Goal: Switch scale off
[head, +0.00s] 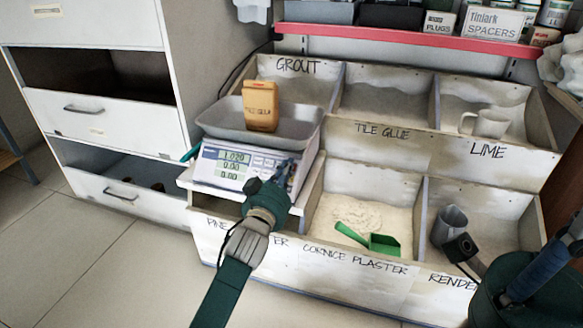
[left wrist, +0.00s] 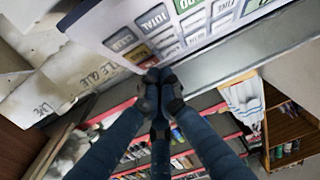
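The white scale (head: 215,178) stands on the left of the bin unit. Its display (head: 233,157) is lit and reads about 1.020, 0.00 and 0.00. A brown packet (head: 261,106) stands in its grey metal pan (head: 226,120). My left gripper (head: 283,172) is over the right part of the scale's front panel and hides some keys. In the left wrist view its fingertips (left wrist: 162,78) are together, with nothing visible between them, at the lower edge of the keypad (left wrist: 165,30); contact is unclear. Part of my right arm (head: 535,275) shows at lower right; its finger state is unclear.
Bins surround the scale; one holds white powder (head: 362,214) and a green scoop (head: 384,244). A grey cup (head: 449,222) and a white mug (head: 485,123) sit in other bins. A red-edged shelf (head: 400,39) is behind. A drawer cabinet (head: 105,110) stands left; floor is clear in front.

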